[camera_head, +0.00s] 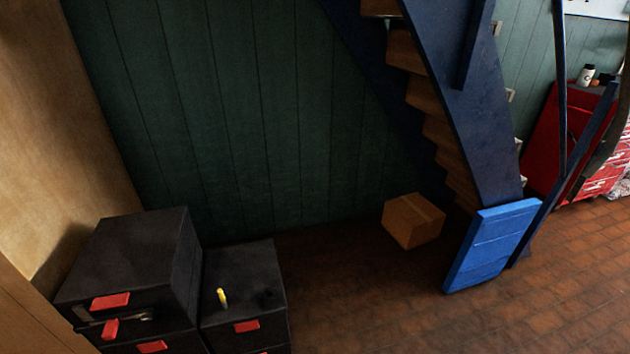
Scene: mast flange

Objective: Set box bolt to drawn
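A black box (140,255) stands at the lower left against the tan wall. On its front face is a metal bar (130,315) that looks like the bolt, lying roughly level. A red tab (110,329) hangs at the bar, and a red plate (110,301) sits just above it. The bolt is small and dim, so I cannot tell whether it is drawn or shot. Neither of my grippers shows in the head view.
A lower black box (240,270) stands beside it, with a yellow peg-like thing (222,297) on top. A cardboard box (413,221) and a blue panel (492,245) stand by the blue staircase (470,110). The tiled floor (380,310) in front is clear.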

